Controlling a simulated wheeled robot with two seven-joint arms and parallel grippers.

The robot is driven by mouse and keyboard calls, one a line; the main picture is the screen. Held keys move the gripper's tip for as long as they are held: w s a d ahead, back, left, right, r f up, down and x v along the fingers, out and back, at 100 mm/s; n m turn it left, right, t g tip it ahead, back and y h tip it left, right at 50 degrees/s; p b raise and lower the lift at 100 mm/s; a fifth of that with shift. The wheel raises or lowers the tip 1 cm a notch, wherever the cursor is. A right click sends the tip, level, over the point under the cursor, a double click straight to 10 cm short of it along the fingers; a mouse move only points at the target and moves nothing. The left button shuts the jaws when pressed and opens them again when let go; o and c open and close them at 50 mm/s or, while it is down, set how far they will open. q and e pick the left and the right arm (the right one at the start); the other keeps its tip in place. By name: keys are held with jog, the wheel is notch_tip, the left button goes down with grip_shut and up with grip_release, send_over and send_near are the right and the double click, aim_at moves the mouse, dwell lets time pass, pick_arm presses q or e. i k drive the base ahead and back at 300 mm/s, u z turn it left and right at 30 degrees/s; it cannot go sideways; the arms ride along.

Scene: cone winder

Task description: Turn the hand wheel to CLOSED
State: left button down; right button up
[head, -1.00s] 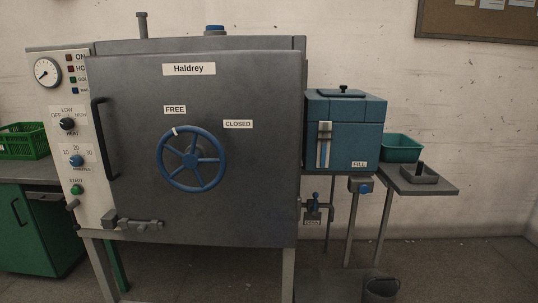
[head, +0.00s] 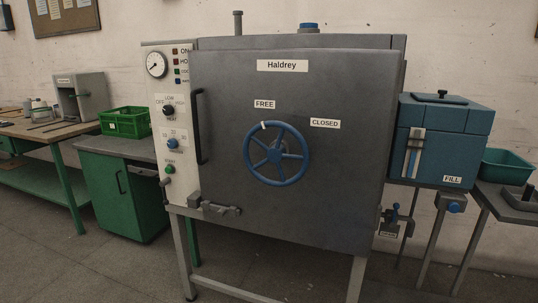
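The blue hand wheel (head: 276,153) is on the front of the grey machine door (head: 330,190), right of the door's middle height handle. A white mark (head: 264,125) on its rim is at the upper left, just below the FREE label (head: 264,104). The CLOSED label (head: 325,123) is to the upper right of the wheel, away from the mark. Neither of my grippers shows in the head view, so nothing is seen touching the wheel.
A black door handle (head: 199,127) and a latch (head: 214,206) are on the door's left side. A control panel (head: 168,120) stands left of it. A blue box (head: 440,145) is at right. A green cabinet (head: 118,195) is at left. Open floor lies at lower left.

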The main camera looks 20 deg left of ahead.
aim_at(277, 152)
jog(key=u, duration=0.95)
jog(key=i, duration=0.4)
jog(key=z, duration=1.45)
